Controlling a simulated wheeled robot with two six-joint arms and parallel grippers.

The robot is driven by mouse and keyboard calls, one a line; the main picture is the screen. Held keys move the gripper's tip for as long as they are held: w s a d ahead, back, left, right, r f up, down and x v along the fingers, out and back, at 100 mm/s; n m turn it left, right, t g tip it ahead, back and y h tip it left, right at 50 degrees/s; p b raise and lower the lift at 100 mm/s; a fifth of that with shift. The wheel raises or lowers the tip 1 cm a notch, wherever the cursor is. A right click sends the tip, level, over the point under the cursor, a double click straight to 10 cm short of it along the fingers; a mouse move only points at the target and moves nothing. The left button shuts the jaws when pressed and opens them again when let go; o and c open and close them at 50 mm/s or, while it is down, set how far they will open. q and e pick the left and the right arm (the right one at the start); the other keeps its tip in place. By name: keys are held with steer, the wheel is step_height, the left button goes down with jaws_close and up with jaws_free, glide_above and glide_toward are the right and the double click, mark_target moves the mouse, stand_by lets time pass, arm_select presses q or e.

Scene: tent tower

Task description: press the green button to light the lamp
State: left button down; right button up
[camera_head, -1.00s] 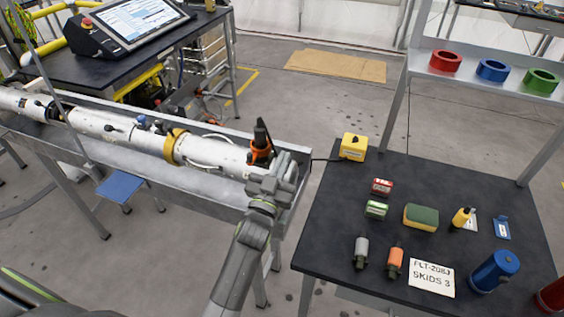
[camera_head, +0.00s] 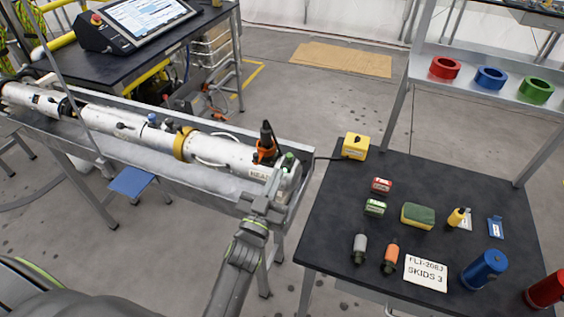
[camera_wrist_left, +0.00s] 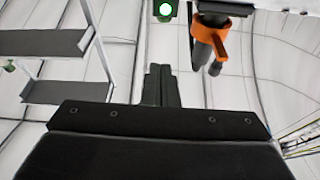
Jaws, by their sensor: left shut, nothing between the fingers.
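A small green knob (camera_head: 289,156) sits on top of the right end of a long white tube; it appears to be the green button. An orange and black fitting (camera_head: 265,148) stands just left of it. My left gripper (camera_head: 275,182) is shut and empty, just below the tube's end in the head view; I cannot tell whether it touches. In the left wrist view its closed fingers (camera_wrist_left: 160,84) point up, below a bright round face with a green rim (camera_wrist_left: 165,9). I cannot tell whether that is the button or a lamp. The orange fitting (camera_wrist_left: 222,45) is to its right.
The tube lies in a grey metal trough (camera_head: 215,180). To the right, a dark table (camera_head: 335,215) holds a yellow box (camera_head: 355,146), a sponge (camera_head: 417,215), small bottles and a label card (camera_head: 426,272). A shelf behind carries red, blue and green rings.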

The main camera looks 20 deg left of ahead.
arm_select(q)
steer(key=shift+v, duration=0.9)
